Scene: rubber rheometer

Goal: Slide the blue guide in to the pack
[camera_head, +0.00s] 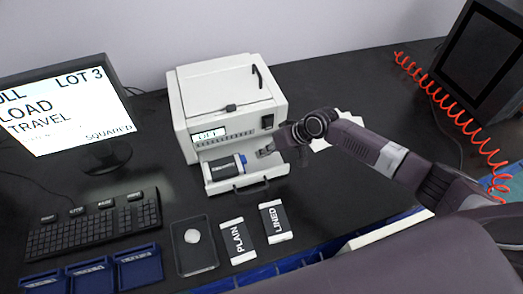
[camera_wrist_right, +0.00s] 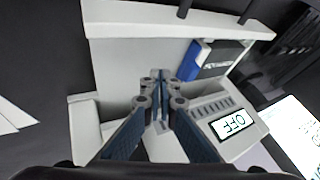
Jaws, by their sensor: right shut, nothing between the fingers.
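The blue guide (camera_head: 243,159) sits at the right end of the dark pack (camera_head: 224,168), in the white pull-out tray (camera_head: 245,186) of the white machine. In the right wrist view the blue guide (camera_wrist_right: 195,62) is a blue block beside the dark pack (camera_wrist_right: 224,58). I cannot tell whether a gap is left between them. My right gripper (camera_head: 264,153) is shut and empty, just right of the blue guide. In the wrist view its fingertips (camera_wrist_right: 160,76) are together, a little apart from the guide. My left gripper is not in view.
The machine (camera_head: 228,95) stands behind the tray, its display (camera_wrist_right: 228,125) reading OFF. A tray handle (camera_head: 251,188) juts forward. PLAIN (camera_head: 237,240) and LINED (camera_head: 276,220) packets and a dark dish (camera_head: 194,258) lie in front. A monitor (camera_head: 60,105) and keyboard (camera_head: 95,224) are left.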

